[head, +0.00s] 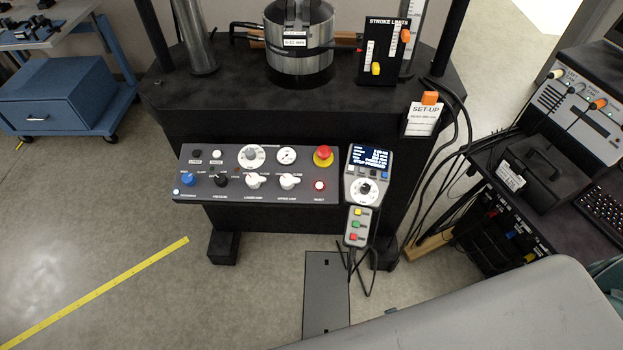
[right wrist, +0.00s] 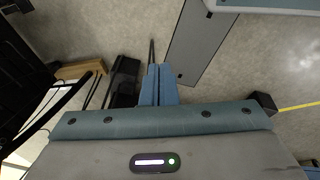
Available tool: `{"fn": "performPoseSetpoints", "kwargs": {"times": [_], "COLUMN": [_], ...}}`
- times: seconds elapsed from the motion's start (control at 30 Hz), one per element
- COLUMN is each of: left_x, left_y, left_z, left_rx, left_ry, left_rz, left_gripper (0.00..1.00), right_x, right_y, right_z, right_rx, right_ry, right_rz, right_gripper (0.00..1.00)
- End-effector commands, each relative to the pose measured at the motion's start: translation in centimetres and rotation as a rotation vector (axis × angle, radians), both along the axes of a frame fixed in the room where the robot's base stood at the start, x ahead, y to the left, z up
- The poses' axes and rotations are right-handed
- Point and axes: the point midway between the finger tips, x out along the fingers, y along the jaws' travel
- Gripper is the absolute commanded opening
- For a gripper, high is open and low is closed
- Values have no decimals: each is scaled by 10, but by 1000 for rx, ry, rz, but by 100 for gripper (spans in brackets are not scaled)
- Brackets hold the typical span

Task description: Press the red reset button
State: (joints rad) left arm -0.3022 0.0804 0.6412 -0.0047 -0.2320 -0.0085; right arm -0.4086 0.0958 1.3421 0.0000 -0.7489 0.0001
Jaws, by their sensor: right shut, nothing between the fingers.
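The button and panel face are not visible in that view. My right fingertips cannot be made out in the head view, and my left gripper is not in view.
A pendant (head: 369,176) with a screen and dial is right of the panel, above a small box (head: 356,226) with coloured buttons. Cables hang at the right beside a dark cart (head: 490,175). A floor plate (head: 326,300) lies in front; floor left of it is open.

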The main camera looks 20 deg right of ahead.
Motion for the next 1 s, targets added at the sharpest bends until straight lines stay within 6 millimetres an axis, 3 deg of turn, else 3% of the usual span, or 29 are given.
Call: {"fn": "performPoseSetpoints", "kwargs": {"times": [0.03, 0.37, 0.6, 0.67, 0.8, 1.0], "left_x": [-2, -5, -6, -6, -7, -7], "left_y": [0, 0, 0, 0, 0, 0], "left_z": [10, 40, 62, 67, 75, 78], "left_rx": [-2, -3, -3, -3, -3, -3], "left_ry": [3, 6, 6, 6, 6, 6], "left_rz": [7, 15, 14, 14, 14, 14], "left_gripper": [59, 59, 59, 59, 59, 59], "right_x": [12, 62, 98, 113, 163, 243], "right_y": [2, 17, 39, 48, 73, 105], "right_z": [30, 187, 299, 324, 364, 392], "right_rx": [-1, 25, 144, 209, 433, 787], "right_ry": [-14, -77, -156, -181, -225, -196], "right_rz": [2, -24, -153, -219, -439, -786], "right_gripper": [0, 0, 0, 0, 0, 0]}}
